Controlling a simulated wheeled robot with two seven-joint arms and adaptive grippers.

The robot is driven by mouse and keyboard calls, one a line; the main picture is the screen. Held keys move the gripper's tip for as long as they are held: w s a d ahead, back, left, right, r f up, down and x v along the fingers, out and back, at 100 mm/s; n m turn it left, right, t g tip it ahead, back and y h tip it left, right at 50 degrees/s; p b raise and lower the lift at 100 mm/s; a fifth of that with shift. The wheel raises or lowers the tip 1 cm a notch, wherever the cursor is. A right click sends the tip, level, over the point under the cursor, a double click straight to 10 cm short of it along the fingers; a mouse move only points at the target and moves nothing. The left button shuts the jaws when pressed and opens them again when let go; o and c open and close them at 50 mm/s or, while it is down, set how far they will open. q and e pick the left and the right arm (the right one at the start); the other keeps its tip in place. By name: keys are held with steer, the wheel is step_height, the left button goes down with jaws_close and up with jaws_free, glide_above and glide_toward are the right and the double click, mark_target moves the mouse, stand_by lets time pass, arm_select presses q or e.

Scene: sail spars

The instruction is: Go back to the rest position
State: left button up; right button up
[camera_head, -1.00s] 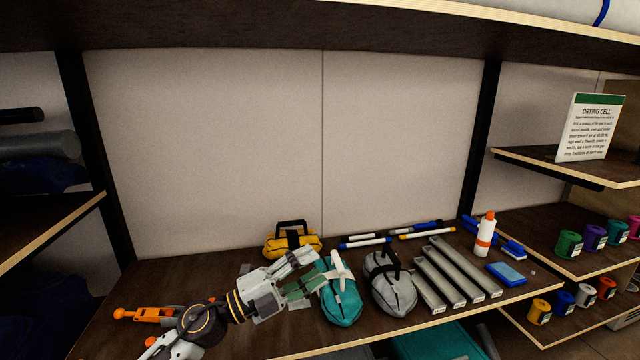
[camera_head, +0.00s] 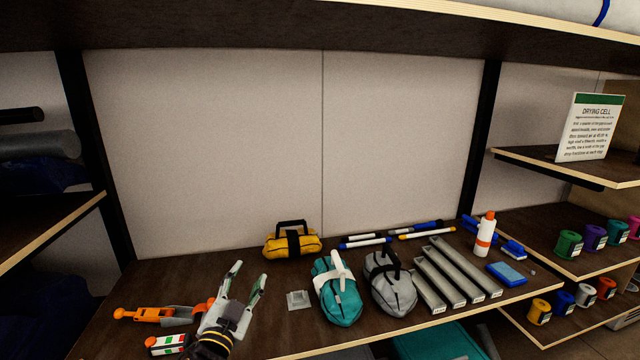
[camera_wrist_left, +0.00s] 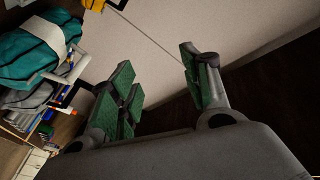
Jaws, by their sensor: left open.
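My left gripper (camera_head: 246,284) is over the left part of the shelf board in the head view. Its fingers are apart and nothing is between them. The left wrist view shows the same open fingers (camera_wrist_left: 160,88) with green pads. The teal bag (camera_head: 337,292) with a white handle sits upright on the shelf to the right of the gripper, apart from it; it also shows at the left of the left wrist view (camera_wrist_left: 32,58). My right gripper is in neither view.
A yellow bag (camera_head: 292,243) stands behind, a grey bag (camera_head: 391,286) right of the teal one. Grey bars (camera_head: 455,275), a bottle (camera_head: 484,236) and markers lie further right. An orange tool (camera_head: 150,314) lies left of the gripper. An upper shelf (camera_head: 300,25) overhangs.

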arm_select(q)
steer(key=s+a+f+n+g+y, duration=0.3)
steer(key=a+f+n+g, duration=0.1)
steer(key=f, duration=0.5)
steer(key=s+f+n+g, duration=0.1)
steer(key=s+f+g, duration=0.6)
steer(key=s, duration=0.4)
steer(key=s+f+n+g, duration=0.1)
steer(key=s+f+g, duration=0.4)
steer(key=s+f, duration=0.55)
steer(key=s+a+f+g, duration=0.1)
steer(key=s+f, duration=0.1)
steer(key=f, duration=1.4)
steer(key=s+a+f, duration=0.1)
steer(key=s+f, duration=0.1)
steer(key=f, duration=1.5)
steer(key=s+a+f, duration=0.2)
steer(key=s+f, duration=0.7)
steer(key=s, duration=0.1)
steer(key=s+a+f+g, duration=0.1)
steer(key=s+a+f, duration=0.1)
steer(key=s+f, duration=0.8)
steer(key=shift+s+a, duration=0.4)
steer(key=shift+s, duration=0.15)
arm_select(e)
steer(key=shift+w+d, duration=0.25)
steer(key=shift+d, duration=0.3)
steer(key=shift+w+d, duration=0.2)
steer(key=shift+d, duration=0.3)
